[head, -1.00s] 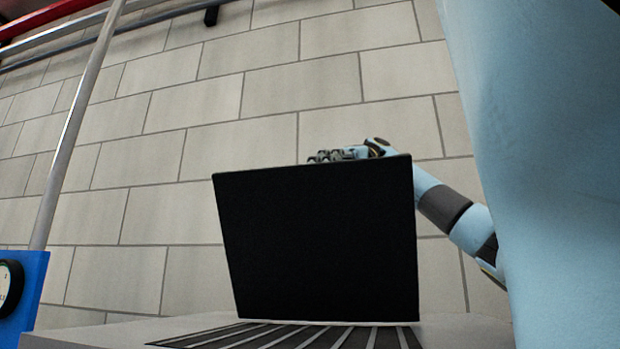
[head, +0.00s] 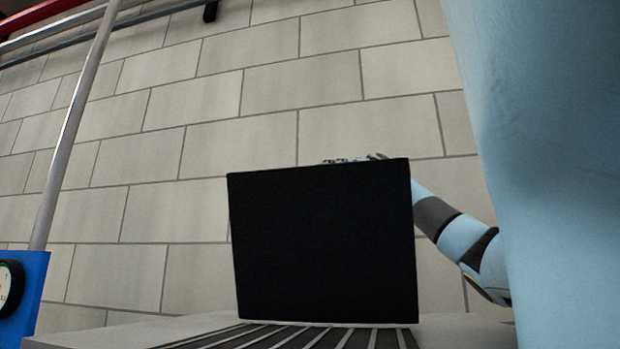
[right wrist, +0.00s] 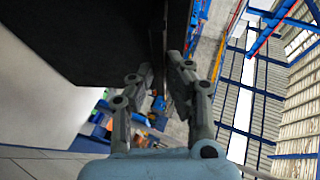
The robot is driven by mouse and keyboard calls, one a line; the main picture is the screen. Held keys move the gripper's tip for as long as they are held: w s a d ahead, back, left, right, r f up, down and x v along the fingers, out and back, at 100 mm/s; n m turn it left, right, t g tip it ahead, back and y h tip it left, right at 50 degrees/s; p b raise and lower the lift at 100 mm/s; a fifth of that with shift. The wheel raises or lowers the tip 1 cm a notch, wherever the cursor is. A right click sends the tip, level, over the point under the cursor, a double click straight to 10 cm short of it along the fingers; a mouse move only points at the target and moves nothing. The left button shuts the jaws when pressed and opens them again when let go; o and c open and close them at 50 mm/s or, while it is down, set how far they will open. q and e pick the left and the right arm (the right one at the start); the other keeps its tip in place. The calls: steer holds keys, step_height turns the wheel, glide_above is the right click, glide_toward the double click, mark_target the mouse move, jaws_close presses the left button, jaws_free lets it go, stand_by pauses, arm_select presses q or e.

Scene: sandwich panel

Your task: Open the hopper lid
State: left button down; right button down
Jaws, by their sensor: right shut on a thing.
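The hopper lid (head: 322,245) is a black, flat panel standing nearly upright on its lower edge in the head view. In the right wrist view the lid (right wrist: 85,40) is a dark slab at upper left. My right gripper (right wrist: 162,75) is shut on the lid's edge, with one finger on each side of it. In the head view the gripper (head: 352,160) is mostly hidden behind the lid's top edge, with only its upper parts showing. My left gripper is not in view.
A dark slatted grate (head: 300,338) lies at the lid's foot, on a grey top (head: 130,334). A blue panel with a round gauge (head: 12,290) and a metal pole (head: 75,120) stand at left. A block wall (head: 300,90) is behind.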

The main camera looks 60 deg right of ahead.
steer(key=shift+w+d+f+y+p, duration=0.15)
steer(key=shift+w+d+y+p, duration=0.1)
steer(key=shift+d, duration=0.3)
steer(key=shift+w+d+f+y+p, duration=0.1)
steer(key=shift+d+y+p, duration=0.1)
steer(key=shift+d, duration=0.4)
steer(key=shift+w+d+f+y+p, duration=0.15)
steer(key=shift+w+d+p, duration=0.1)
steer(key=shift+d, duration=0.3)
